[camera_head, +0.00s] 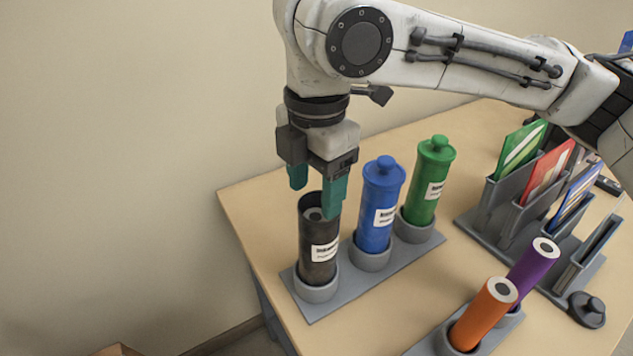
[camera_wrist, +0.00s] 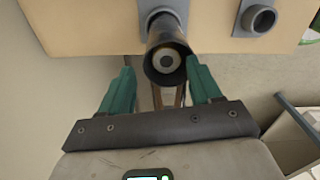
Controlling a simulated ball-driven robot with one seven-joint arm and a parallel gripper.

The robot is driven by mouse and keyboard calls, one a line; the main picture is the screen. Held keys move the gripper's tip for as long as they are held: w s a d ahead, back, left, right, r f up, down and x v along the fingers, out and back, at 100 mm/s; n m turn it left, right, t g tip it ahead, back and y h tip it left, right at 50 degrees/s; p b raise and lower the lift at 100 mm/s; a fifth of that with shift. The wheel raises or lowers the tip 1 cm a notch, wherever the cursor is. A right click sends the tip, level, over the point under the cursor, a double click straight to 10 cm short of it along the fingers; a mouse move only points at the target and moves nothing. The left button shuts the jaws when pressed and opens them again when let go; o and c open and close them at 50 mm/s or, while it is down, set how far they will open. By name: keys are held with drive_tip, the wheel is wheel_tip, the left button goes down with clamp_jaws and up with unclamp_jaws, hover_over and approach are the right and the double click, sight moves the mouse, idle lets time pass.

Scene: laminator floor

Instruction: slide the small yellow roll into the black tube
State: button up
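The black tube (camera_head: 318,240) stands upright and uncapped in a grey socket at the left end of its rack. Inside its mouth is the pale round end of a roll (camera_wrist: 164,61) with a dark centre hole. The roll sits below the rim, and its sides are hidden, so I cannot tell its colour. No yellow roll shows elsewhere. My gripper (camera_head: 316,189) is open and empty above the tube. Its teal fingers are apart, on either side of the tube's mouth in the wrist view (camera_wrist: 160,80).
Capped blue (camera_head: 379,207) and green (camera_head: 430,182) tubes stand right of the black one. Orange (camera_head: 483,314) and purple (camera_head: 533,263) rolls stand at the front right. A black cap (camera_head: 587,311) lies by the folder rack (camera_head: 497,205). An empty grey socket (camera_wrist: 258,18) shows in the wrist view.

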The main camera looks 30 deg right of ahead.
drive_tip(key=shift+s+f+g, duration=0.3)
drive_tip(key=shift+s+f, duration=0.05)
drive_tip(key=shift+f, duration=0.5)
wheel_tip(320, 180, up, 12)
drive_tip(key=p, duration=0.1)
drive_tip(key=shift+w+r, duration=0.2)
drive_tip(key=shift+r, duration=0.05)
idle(0.5)
